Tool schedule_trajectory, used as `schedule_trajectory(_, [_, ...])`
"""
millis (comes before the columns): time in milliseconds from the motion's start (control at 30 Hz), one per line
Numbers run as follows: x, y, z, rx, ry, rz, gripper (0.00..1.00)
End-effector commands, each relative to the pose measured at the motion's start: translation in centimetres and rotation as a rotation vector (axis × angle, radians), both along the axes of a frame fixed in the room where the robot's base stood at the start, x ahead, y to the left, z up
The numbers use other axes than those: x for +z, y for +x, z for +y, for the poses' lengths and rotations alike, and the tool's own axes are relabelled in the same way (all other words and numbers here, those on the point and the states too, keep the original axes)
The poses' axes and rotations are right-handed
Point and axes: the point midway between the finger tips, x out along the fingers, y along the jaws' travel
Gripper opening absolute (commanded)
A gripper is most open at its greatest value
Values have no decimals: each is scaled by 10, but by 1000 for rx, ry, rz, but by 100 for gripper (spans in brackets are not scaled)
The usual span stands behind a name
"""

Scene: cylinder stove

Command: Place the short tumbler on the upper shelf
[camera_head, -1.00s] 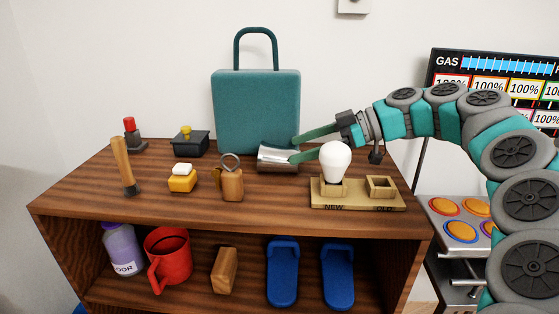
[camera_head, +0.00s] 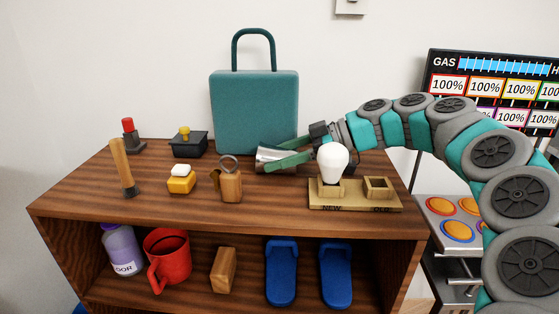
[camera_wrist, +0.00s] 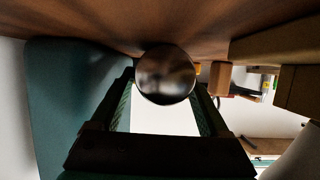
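The short tumbler, a shiny metal cylinder (camera_head: 262,158), lies on its side on the wooden top board, in front of the teal bag. In the wrist view its round dark end (camera_wrist: 165,75) faces me between the fingertips. My gripper (camera_head: 279,160) reaches in from the right, with one finger on the far side of the tumbler and one on the near side, partly covering it. The fingers (camera_wrist: 164,80) are spread, and I cannot tell whether they touch its sides. The shelf unit's top board (camera_head: 80,200) is the upper level, above an open lower compartment.
A teal bag (camera_head: 254,110) stands behind the tumbler. A light bulb (camera_head: 333,160) on a wooden holder (camera_head: 355,200) stands close below my wrist. A tan block with a ring (camera_head: 230,185) is at front left. Blue slippers (camera_head: 282,272) and a red mug (camera_head: 168,256) sit below.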

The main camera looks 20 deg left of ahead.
Motion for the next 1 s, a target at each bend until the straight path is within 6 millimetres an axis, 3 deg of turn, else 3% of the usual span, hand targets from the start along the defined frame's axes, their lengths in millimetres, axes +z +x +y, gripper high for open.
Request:
schedule_trajectory(33, [0,0,0,0,0,0,64])
schedule_trajectory(500, [0,0,0,0,0,0,14])
schedule_trajectory(767, [5,0,0,0,0,0,14])
schedule_trajectory(1000, [32,2,0,-3,1,-5,14])
